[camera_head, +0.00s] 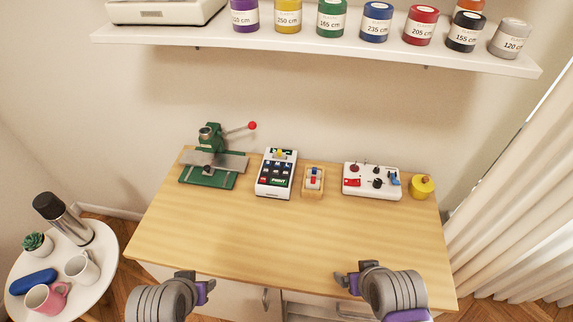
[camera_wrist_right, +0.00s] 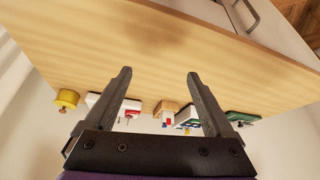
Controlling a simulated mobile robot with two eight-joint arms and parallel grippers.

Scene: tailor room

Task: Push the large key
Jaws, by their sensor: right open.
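A white key device (camera_head: 264,188) stands on the back half of the wooden table in the head view. It has several small dark keys, a red key (camera_head: 264,180), a wider green key (camera_head: 280,182) marked with white letters, and a yellow knob at its top. The green key looks the largest. My left gripper (camera_head: 197,281) is at the table's front edge, seemingly open and empty. My right gripper (camera_head: 355,274) is at the front edge to the right, open and empty, well apart from the device. Its two fingers are spread in the right wrist view (camera_wrist_right: 158,85).
A green press (camera_head: 211,165) with a red-tipped lever stands left of the device. A small wooden switch block (camera_head: 313,181), a white control box (camera_head: 372,181) and a yellow round object (camera_head: 421,187) stand to its right. The table's front half (camera_head: 270,240) is clear.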

